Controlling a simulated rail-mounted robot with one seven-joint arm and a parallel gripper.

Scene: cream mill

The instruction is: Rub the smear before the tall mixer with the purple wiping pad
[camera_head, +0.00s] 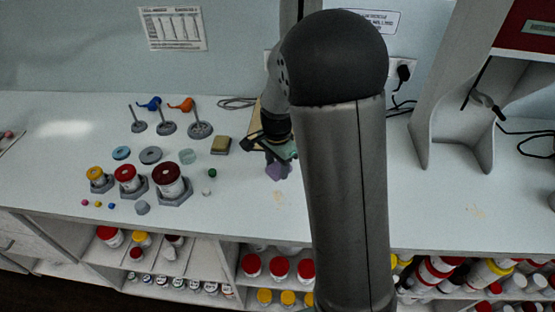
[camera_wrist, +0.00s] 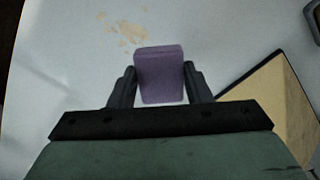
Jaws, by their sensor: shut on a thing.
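My gripper (camera_wrist: 160,88) is shut on the purple wiping pad (camera_wrist: 160,72), which sits between both fingers. In the head view the pad (camera_head: 277,172) is below the gripper, over the white counter; I cannot tell whether it touches. A pale tan smear (camera_wrist: 128,29) lies up and left of the pad in the wrist view, apart from it. I cannot tell if both views show the same smear; my arm hides part of the counter.
A tan board (camera_wrist: 270,105) lies right of the gripper. A cable (camera_head: 535,140) lies at right. Shelves of jars (camera_head: 278,268) are below the front edge.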

